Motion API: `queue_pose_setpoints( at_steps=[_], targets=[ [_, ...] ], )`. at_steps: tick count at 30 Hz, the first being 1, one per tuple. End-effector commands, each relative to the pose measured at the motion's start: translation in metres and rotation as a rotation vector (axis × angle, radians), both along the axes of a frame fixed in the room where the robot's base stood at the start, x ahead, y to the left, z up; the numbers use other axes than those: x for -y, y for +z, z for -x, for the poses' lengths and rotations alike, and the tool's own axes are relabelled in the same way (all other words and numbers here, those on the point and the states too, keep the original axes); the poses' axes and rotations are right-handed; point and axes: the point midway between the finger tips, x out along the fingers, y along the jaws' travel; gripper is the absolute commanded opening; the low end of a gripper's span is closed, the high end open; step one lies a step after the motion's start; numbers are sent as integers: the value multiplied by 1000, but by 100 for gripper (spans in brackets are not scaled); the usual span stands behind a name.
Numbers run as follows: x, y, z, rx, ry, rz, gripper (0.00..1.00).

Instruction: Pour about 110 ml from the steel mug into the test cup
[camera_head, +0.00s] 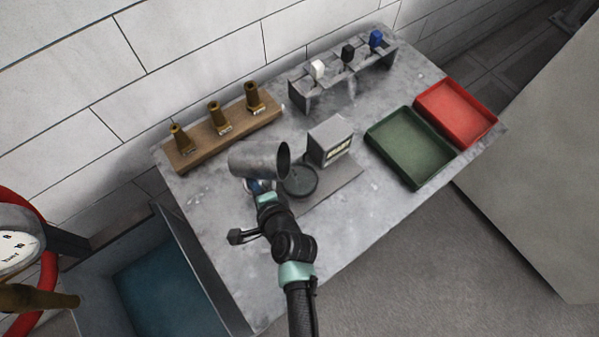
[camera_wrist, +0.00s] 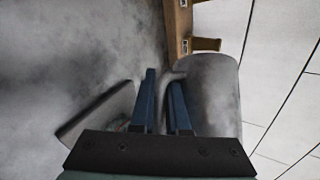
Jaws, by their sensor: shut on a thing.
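The steel mug (camera_head: 258,160) is a grey metal cylinder tipped almost onto its side above the table, its dark mouth facing right. My gripper (camera_head: 258,186) is shut on it from the near side. In the wrist view, the blue fingers of my gripper (camera_wrist: 162,80) close at the handle side of the mug (camera_wrist: 212,90). A dark round vessel or pan (camera_head: 300,181) sits just right of and below the mug's mouth, in front of a grey box with a lit display (camera_head: 330,141). I cannot tell whether it is the test cup. No liquid stream shows, and the mug's contents are hidden.
A wooden block with three brass nozzles (camera_head: 220,130) stands behind left. A grey rack (camera_head: 340,75) with white, black and blue items is at the back. Green (camera_head: 410,147) and red (camera_head: 457,112) trays lie at right. Bare tabletop (camera_head: 215,235) is at front left.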

Motion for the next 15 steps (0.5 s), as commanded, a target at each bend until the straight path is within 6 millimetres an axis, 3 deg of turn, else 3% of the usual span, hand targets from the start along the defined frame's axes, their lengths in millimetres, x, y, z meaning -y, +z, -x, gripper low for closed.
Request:
queue_pose_setpoints(
  at_steps=[15],
  targets=[
    [-2, 12, -3, -13, -14, -86, 0]
  ],
)
